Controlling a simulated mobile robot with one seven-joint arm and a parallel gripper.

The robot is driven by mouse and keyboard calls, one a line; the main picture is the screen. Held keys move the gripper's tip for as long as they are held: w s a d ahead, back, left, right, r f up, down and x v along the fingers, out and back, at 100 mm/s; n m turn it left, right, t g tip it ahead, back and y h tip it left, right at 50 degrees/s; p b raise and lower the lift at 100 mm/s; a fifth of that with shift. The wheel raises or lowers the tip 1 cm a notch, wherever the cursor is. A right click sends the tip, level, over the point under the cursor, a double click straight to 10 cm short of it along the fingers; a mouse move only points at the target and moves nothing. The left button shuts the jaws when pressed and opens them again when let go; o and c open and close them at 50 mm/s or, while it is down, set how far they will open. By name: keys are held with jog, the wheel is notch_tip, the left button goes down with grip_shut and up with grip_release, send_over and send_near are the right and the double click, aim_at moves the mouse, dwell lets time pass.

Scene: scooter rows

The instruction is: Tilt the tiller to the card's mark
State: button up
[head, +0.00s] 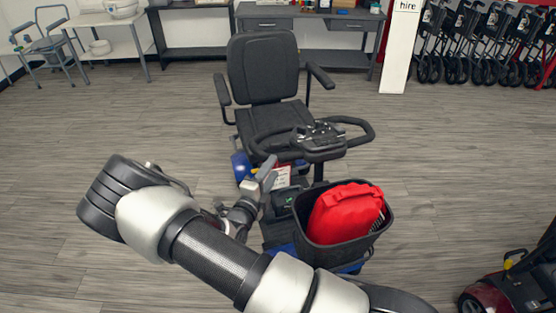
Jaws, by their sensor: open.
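A mobility scooter with a black padded seat (264,70) stands in the middle of the head view, facing me. Its tiller (320,138) has a dark control panel and a loop handlebar, and it rises in front of the seat. A small white card with red on it (283,177) shows low beside the tiller column; its mark is too small to read. My gripper (267,173) is open and empty, left of the column and below the handlebar. It overlaps the card's edge in the picture; I cannot tell whether it touches anything.
A black front basket (345,250) holds a red bag (343,212), close to the right of my arm. A dark red scooter (510,285) stands at lower right. Folded walkers (485,45), a white hire post (399,50) and tables line the back.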

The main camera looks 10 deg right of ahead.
jog(key=v, duration=0.9)
jog(key=shift+s, duration=0.25)
jog(key=s+d+r+m+g+p, duration=0.2)
jog(key=s+d+r+m+g, duration=0.45)
jog(key=r+m, duration=0.55)
jog(key=s+d+r+m+g+p, duration=0.2)
jog(key=s+d+r+m+g, duration=0.45)
jog(key=m, duration=0.95)
jog(key=s+a+r+m+t+y+p, duration=0.2)
jog(key=s+r+m+y, duration=0.2)
jog(key=r+m, duration=0.6)
jog(key=s+a+r+m+t+y+p, duration=0.2)
jog(key=s+r+m+y, duration=0.2)
jog(key=r+m, duration=0.5)
jog(key=shift+s+a+r+m+y, duration=0.3)
jog(key=shift+m+y, duration=0.3)
jog(key=shift+y, duration=0.3)
